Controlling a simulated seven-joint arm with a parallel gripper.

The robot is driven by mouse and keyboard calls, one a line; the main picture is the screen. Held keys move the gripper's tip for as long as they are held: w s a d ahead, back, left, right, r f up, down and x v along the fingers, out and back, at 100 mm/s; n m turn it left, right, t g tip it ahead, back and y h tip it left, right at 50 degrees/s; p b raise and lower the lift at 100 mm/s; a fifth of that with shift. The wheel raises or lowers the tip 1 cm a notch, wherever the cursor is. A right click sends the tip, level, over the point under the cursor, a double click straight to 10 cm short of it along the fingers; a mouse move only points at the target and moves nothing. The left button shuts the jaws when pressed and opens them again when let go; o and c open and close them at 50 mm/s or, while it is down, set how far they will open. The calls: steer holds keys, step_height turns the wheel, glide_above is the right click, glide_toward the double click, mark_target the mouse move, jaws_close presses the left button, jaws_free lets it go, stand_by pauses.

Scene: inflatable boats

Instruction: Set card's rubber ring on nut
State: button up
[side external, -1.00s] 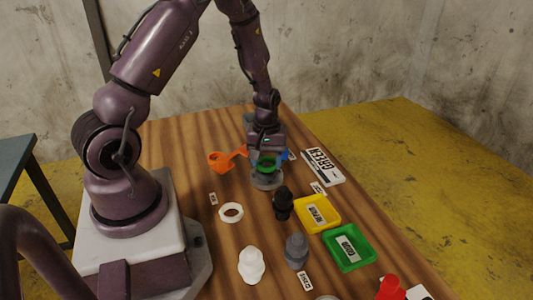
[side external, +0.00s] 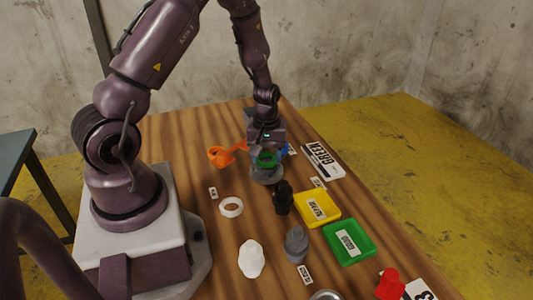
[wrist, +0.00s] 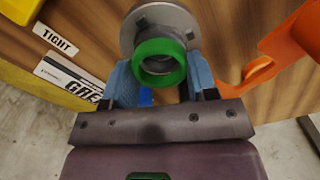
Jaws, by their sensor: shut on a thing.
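The card (side external: 323,160) reading GREEN lies flat at the table's far right; part of it shows in the wrist view (wrist: 68,80). A green rubber ring (wrist: 159,62) is between the pale blue fingers of my gripper (wrist: 160,72), which is shut on it. The grey nut (wrist: 158,18), with a round flange, is directly beyond the ring in the wrist view. In the side view the ring (side external: 266,158) is at the top of the grey nut (side external: 266,176). The ring overlaps the nut's end; I cannot tell whether it is fully seated.
An orange tool (side external: 222,156) lies left of the nut. A white ring (side external: 231,207), a black piece (side external: 283,198), a white piece (side external: 251,259) and a grey piece (side external: 297,245) stand nearer. A yellow tray (side external: 334,209) and a green tray (side external: 370,250) are right.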

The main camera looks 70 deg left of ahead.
steer(key=shift+f, duration=0.35)
stand_by(0.5)
steer(key=o, duration=1.3)
steer(key=shift+s+a, duration=0.1)
steer(key=shift+w+r, duration=0.2)
steer(key=shift+r, duration=0.4)
step_height(320, 180, up, 7)
steer(key=shift+s+f, duration=0.1)
stand_by(0.4)
